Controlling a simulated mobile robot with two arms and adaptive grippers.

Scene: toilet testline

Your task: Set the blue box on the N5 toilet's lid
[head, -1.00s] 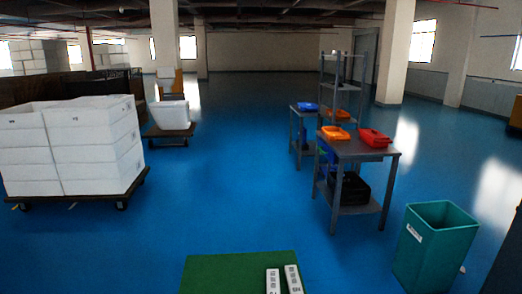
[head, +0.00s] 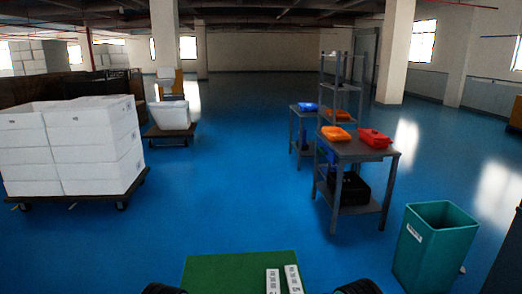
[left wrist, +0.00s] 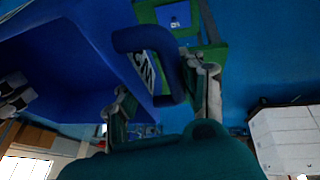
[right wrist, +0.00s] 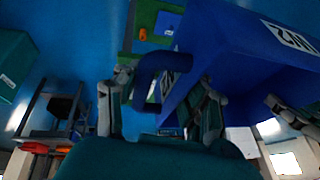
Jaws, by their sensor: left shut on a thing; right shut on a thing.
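My left gripper (left wrist: 165,82) is shut on a blue handle of the box. My right gripper (right wrist: 160,84) is shut on another blue handle. The box does not show in the head view; only two dark parts of my arms reach its bottom edge. A white toilet-like object (head: 170,114) stands on a low cart in the mid-distance. No N5 mark is legible, so I cannot tell which toilet is N5.
A green mat (head: 225,272) with two white labelled pieces lies low ahead. Stacked white boxes (head: 70,150) on a trolley stand left. A grey table (head: 350,152) with orange and red trays and a teal bin (head: 440,245) stand right. The blue floor between is clear.

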